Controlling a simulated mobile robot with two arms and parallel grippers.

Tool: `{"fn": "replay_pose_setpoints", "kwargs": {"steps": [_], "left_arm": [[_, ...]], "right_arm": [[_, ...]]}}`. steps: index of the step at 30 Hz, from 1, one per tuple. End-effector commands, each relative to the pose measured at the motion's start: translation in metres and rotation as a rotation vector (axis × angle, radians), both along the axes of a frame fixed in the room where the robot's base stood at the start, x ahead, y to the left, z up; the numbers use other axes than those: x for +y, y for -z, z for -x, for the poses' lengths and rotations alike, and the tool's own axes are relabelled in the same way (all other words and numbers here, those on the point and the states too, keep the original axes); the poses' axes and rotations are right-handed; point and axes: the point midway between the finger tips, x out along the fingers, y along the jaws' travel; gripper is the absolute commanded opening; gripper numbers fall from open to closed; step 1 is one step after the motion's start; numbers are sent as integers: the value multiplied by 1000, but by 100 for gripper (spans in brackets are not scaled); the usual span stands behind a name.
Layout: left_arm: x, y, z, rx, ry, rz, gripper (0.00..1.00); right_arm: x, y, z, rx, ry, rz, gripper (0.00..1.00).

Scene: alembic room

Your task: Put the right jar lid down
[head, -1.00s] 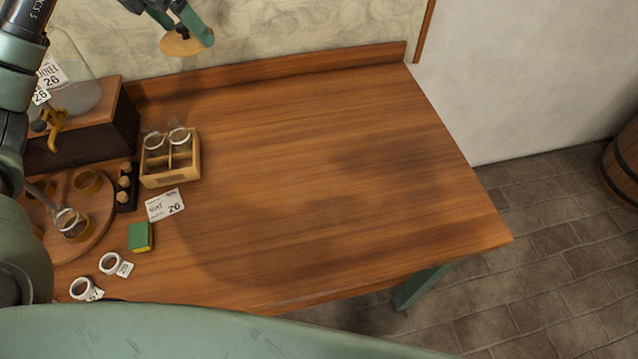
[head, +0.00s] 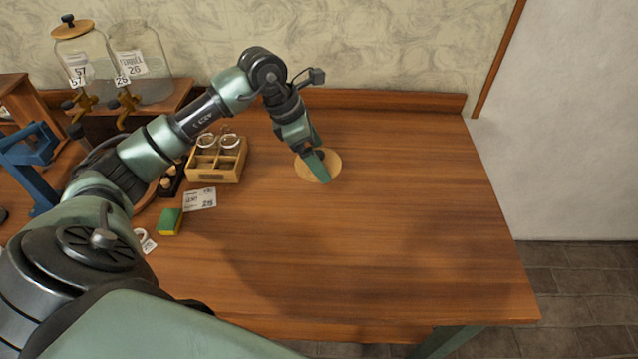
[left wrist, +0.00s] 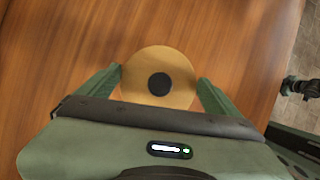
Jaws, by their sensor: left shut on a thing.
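The jar lid (head: 333,159) is a round, pale wooden disc at or just above the tabletop, right of the wooden rack. In the left wrist view the lid (left wrist: 140,68) shows its black knob (left wrist: 159,84) facing the camera. My left gripper (head: 318,172) is shut on the lid, with its two green fingers on either side. I cannot tell whether the lid touches the table. The right glass jar (head: 148,90) has an open top. The left glass jar (head: 93,62) wears a similar wooden lid (head: 73,29). My right gripper is not in view.
A wooden rack (head: 215,172) with glassware stands left of the lid. A paper card (head: 200,199) and a green-yellow sponge (head: 170,222) lie in front of it. A blue stand (head: 38,160) is at far left. The tabletop (head: 420,220) is clear to the right.

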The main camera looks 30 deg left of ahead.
Motion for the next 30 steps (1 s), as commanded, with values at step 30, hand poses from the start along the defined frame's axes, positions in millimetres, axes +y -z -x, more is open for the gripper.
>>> {"fn": "replay_pose_setpoints", "kwargs": {"steps": [30], "left_arm": [[0, 105, -1, -1, -1, 0, 54]], "right_arm": [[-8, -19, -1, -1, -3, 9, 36]]}}
